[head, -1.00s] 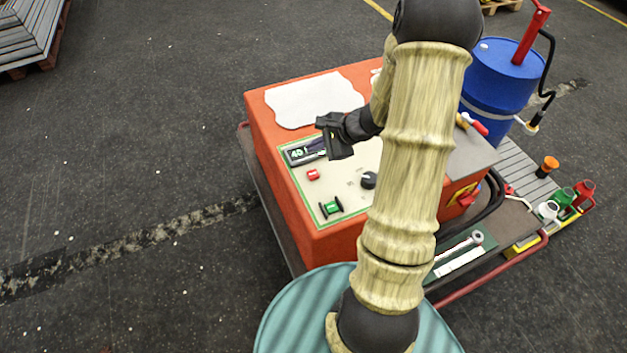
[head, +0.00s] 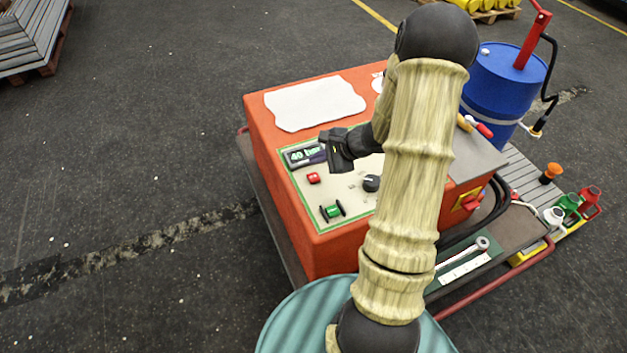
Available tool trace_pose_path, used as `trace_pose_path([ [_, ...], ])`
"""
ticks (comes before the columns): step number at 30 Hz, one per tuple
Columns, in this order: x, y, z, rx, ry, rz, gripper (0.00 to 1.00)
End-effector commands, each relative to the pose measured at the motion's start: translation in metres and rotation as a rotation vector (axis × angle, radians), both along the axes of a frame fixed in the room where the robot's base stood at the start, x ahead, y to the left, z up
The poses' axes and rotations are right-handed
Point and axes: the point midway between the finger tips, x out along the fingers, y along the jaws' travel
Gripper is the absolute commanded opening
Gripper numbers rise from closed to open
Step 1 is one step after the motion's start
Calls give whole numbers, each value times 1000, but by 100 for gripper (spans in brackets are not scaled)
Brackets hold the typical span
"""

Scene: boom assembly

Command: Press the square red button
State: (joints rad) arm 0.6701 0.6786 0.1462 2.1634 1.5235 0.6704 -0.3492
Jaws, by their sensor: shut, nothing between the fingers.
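The square red button (head: 313,178) is a small red block on the cream control panel (head: 308,198), on top of the orange machine (head: 268,158). It is in plain view in the head view and nothing touches it. My gripper (head: 334,167) is shut and empty. It appears up and to the right of the button in the picture, over the panel near the display. How high it is above the panel I cannot tell. My arm hides the right part of the panel.
Beside the button are a display (head: 304,155) reading about 40 bar, a green spool-like control (head: 332,210) and a dark knob (head: 371,183). A white sheet-like patch (head: 314,103) lies behind. A blue drum (head: 503,85) stands right.

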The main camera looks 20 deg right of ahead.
Motion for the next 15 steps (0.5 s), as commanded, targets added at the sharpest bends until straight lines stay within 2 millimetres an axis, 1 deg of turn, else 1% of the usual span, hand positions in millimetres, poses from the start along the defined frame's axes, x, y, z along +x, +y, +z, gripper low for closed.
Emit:
trace_pose_path([
  [1, 0, 0, -11, 0, 1, 0, 0],
  [6, 0, 0, -29, -1, 0, 1, 0],
  [10, 0, 0, -37, -1, 0, 1, 0],
  [15, 0, 0, -39, -1, 0, 1, 0],
])
